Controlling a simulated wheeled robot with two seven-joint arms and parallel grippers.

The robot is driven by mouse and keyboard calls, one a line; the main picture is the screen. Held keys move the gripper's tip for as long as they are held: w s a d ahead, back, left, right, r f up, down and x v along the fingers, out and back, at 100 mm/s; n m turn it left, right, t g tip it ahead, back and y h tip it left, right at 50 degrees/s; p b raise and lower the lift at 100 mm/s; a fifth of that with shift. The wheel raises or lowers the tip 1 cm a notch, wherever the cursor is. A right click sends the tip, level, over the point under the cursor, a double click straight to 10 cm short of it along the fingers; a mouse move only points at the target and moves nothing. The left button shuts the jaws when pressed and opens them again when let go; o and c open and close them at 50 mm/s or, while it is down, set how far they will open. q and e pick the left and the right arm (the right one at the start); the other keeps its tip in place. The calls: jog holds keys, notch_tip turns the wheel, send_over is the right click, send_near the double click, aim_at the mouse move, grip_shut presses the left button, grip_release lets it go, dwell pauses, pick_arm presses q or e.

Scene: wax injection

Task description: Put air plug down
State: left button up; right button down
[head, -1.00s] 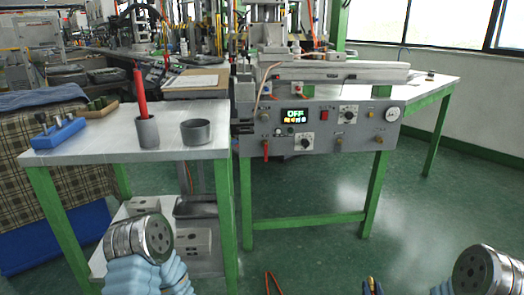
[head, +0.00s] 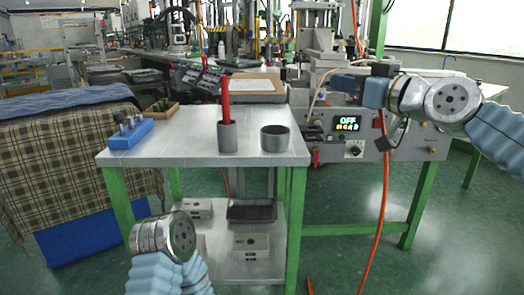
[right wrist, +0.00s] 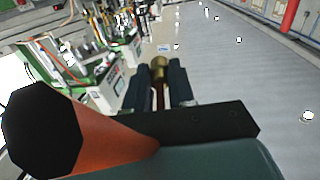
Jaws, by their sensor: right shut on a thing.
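My right gripper (head: 343,84) is raised in front of the wax injection machine (head: 375,155), pointing left. It is shut on the air plug, whose brass end (right wrist: 160,68) shows between the dark fingers in the right wrist view. In the head view the plug is too small to make out. An orange hose (head: 383,190) hangs from near this gripper to the floor; an orange part of it also shows close up in the right wrist view (right wrist: 95,140). My left wrist shows at the lower left of the head view, but its gripper is not visible.
A table (head: 180,150) with green legs holds a blue rack (head: 130,134), a grey cup (head: 227,138) with a red stick (head: 226,100), and a grey bowl (head: 275,139). Metal blocks (head: 252,244) sit on its lower shelf. The table's front middle is clear. The machine's display reads OFF.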

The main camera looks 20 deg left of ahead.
jog(key=s+a+r+n+g+y, duration=0.1)
jog(key=s+r+g, duration=0.1)
jog(key=s+r, duration=0.4)
jog(key=shift+s+a+f+p, duration=0.15)
jog(key=shift+a+f+p, duration=0.3)
jog(key=shift+a+f, duration=1.75)
jog(key=shift+s+a+f+p, duration=0.2)
jog(key=shift+a+f+p, duration=0.25)
jog(key=shift+a+f, duration=1.8)
jog(key=shift+s+a+f+p, duration=0.15)
jog(key=shift+a+f+p, duration=0.3)
jog(key=shift+a+f, duration=1.75)
jog(key=shift+a+r, duration=0.1)
jog(key=shift+r, duration=0.05)
jog(key=shift+f+b, duration=0.65)
jog(key=shift+b, duration=0.1)
jog(key=c, duration=1)
grip_release()
jog(key=shift+o, duration=0.2)
